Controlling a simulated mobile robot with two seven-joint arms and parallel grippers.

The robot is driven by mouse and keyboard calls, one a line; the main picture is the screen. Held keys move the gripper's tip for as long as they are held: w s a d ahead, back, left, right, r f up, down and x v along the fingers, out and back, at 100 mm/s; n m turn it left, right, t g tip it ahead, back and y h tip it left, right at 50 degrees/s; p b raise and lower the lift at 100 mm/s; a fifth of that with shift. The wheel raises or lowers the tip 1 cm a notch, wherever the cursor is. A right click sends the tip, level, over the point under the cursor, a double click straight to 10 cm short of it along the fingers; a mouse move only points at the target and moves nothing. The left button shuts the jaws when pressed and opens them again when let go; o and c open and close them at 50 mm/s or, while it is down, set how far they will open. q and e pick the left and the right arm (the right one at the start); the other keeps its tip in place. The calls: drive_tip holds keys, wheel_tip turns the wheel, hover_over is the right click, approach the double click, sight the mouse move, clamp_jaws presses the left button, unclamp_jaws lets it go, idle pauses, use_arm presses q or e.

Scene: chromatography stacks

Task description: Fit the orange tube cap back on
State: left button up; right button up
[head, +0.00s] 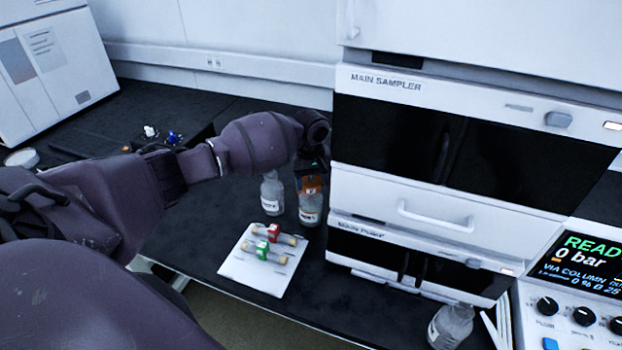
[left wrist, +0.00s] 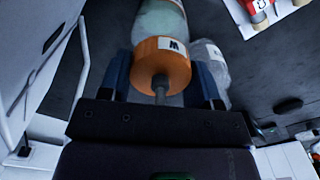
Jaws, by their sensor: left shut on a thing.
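The orange tube cap (head: 311,187) is between the fingers of my left gripper (head: 312,176), which is shut on it. A clear glass bottle (head: 311,213) with a white label stands upright directly below the cap. In the left wrist view the bottle (left wrist: 160,18) lines up behind the cap. I cannot tell whether the cap is seated on the neck or just above it. My right gripper is not in view.
A second clear bottle (head: 271,195) stands close at the left. A white mat (head: 256,279) holds column pieces with red and green clamps. The Main Sampler stack (head: 460,195) rises close at the right. Another bottle (head: 450,325) stands at the front right.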

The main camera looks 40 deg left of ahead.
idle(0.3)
use_arm(q)
drive_tip(key=shift+f, duration=0.4)
drive_tip(key=o, duration=1.3)
drive_tip(key=shift+c, duration=0.2)
